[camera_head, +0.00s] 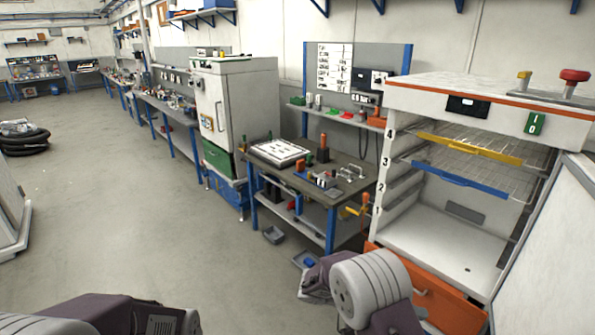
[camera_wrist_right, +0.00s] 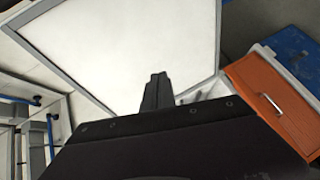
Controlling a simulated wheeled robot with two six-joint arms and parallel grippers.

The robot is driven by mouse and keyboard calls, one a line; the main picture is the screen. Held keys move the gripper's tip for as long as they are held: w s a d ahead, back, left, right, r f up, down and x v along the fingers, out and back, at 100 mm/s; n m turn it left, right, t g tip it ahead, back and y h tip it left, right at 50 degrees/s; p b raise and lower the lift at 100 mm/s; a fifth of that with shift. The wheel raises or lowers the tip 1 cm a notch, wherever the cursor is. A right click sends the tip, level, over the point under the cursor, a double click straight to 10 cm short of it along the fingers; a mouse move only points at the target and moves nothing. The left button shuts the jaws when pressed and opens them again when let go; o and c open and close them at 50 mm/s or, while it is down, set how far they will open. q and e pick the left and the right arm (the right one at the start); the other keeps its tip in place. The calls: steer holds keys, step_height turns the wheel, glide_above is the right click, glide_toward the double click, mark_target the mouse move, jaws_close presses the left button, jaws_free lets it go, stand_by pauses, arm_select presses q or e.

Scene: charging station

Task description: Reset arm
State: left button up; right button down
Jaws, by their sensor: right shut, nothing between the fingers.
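My right arm (camera_head: 375,290) comes up from the bottom of the head view, in front of the open cabinet's lower orange drawer. The fingers of my right gripper (camera_wrist_right: 156,90) show in the right wrist view, closed together and empty, in front of a large white panel (camera_wrist_right: 150,45). The fingertips are hard to make out in the head view. Part of my left arm (camera_head: 120,315) shows at the bottom left of the head view; its gripper is not seen.
The open cabinet (camera_head: 490,95) has a yellow-edged rack (camera_head: 470,145) and a blue-edged rack (camera_head: 460,178). Its orange drawer (camera_head: 440,300) also shows in the right wrist view (camera_wrist_right: 265,95). A workbench (camera_head: 335,165) with tools stands left of it.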

steer(key=s+f+m+g+y, duration=0.1)
steer(key=s+f+g+y, duration=0.1)
steer(key=s+y, duration=0.9)
steer(key=a+f+n+t+y, duration=0.4)
steer(key=a+f+t, duration=0.1)
steer(key=a, duration=0.4)
steer(key=shift+s+a+n, duration=0.3)
steer(key=shift+a+n, duration=0.05)
steer(key=shift+n, duration=0.05)
steer(key=shift+s, duration=0.1)
